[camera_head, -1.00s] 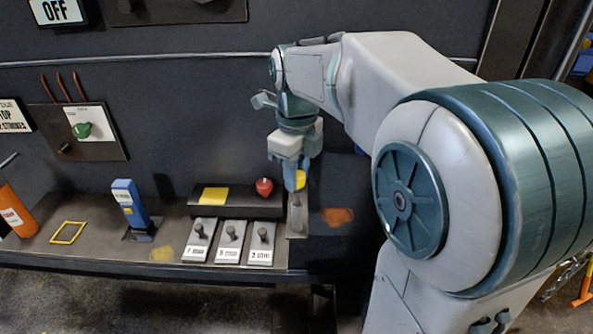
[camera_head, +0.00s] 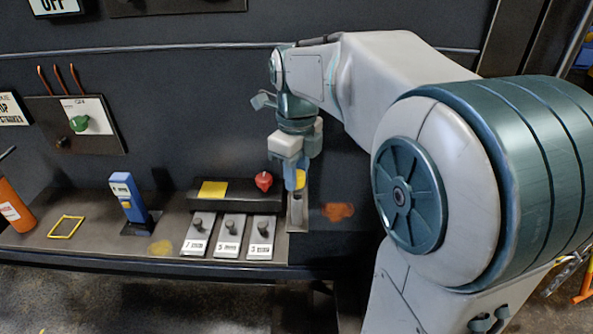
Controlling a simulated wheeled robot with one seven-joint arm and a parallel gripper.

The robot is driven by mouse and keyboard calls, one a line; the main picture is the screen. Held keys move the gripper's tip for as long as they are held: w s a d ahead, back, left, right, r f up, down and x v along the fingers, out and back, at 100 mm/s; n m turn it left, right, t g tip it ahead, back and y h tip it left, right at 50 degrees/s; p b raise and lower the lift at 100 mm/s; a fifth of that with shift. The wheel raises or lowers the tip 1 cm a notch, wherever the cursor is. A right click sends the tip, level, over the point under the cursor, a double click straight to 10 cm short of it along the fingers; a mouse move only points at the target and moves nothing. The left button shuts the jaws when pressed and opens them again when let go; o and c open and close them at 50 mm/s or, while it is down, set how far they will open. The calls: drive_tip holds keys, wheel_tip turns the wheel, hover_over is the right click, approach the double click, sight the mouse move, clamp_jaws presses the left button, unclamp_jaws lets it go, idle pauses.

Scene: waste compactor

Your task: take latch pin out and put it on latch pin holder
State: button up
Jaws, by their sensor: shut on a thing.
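My gripper (camera_head: 297,184) points down at the right end of the ledge, in front of the dark wall. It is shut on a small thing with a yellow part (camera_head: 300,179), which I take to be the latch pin. The fingers hide most of it. Just below is a narrow upright grey metal bracket (camera_head: 298,215). I cannot tell whether the held thing is still inside this bracket or clear of it. No part is clearly marked as the latch pin holder; a yellow square outline (camera_head: 67,227) lies flat on the left of the ledge.
A black box with a red knob (camera_head: 264,181) and yellow patch stands left of my gripper, behind several switch plates (camera_head: 231,236). A blue handheld device (camera_head: 129,199) stands farther left, with an orange cylinder (camera_head: 15,206) at the far left. A panel with a green knob (camera_head: 79,123) is above.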

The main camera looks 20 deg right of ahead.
drive_tip(key=shift+f+b, duration=0.6)
drive_tip(key=shift+f, duration=0.3)
drive_tip(key=o, duration=1.1)
drive_tip(key=shift+c, duration=0.2)
drive_tip(key=shift+r, duration=0.1)
drive_tip(key=shift+c, duration=0.4)
wheel_tip(320, 180, up, 7)
drive_tip(key=p, duration=0.6)
